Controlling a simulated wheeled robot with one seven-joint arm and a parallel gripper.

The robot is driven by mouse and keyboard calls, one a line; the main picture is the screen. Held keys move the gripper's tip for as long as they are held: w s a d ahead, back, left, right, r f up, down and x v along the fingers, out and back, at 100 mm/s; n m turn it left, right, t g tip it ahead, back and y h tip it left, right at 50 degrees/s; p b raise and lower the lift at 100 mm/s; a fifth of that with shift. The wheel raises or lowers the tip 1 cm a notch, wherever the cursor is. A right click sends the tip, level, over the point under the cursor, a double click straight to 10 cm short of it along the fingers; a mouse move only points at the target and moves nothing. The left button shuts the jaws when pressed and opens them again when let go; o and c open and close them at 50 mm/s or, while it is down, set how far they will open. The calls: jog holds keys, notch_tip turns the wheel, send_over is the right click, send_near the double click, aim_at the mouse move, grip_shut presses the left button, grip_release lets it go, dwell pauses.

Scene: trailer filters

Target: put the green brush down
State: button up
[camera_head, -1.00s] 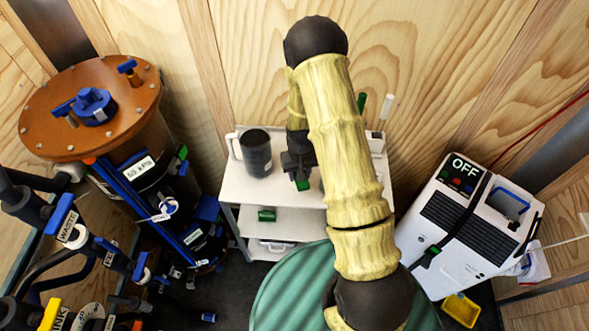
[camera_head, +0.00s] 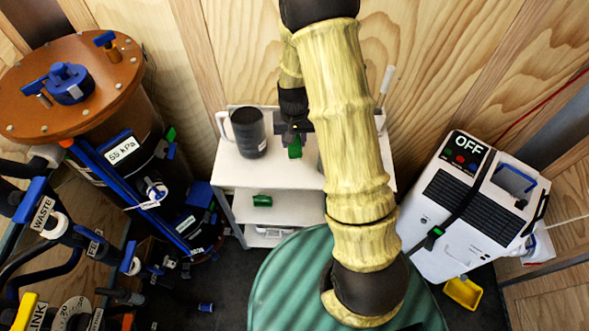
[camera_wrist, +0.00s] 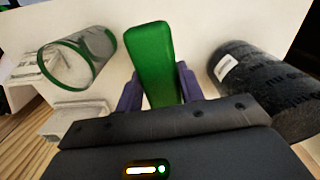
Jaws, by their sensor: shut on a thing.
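My gripper (camera_head: 293,128) is shut on the green brush (camera_wrist: 152,50), with a purple finger on each side of it in the wrist view. Only the brush's green part shows, and it points away from the wrist; its bristles cannot be made out. In the head view the brush (camera_head: 295,150) shows as a small green piece below my gripper, over the white cart's top shelf (camera_head: 240,172). Whether it touches the shelf cannot be told. My arm hides the right part of the cart top.
A dark cylinder (camera_head: 249,134) stands left of my gripper on the cart top; in the wrist view it is on the right. A clear, green-rimmed container (camera_wrist: 80,58) is at the wrist view's left. A green item (camera_head: 262,201) lies on the lower shelf. A white machine (camera_head: 470,205) stands right.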

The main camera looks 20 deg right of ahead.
jog(key=r+b, duration=0.1)
jog(key=r+m+b, duration=0.1)
jog(key=b, duration=0.1)
jog(key=shift+s, duration=0.4)
jog(key=shift+r+m, duration=0.3)
jog(key=shift+r, duration=0.05)
jog(key=shift+f+p, duration=0.3)
jog(key=shift+f, duration=2.85)
jog(key=shift+f, duration=0.1)
jog(key=shift+f, duration=1.8)
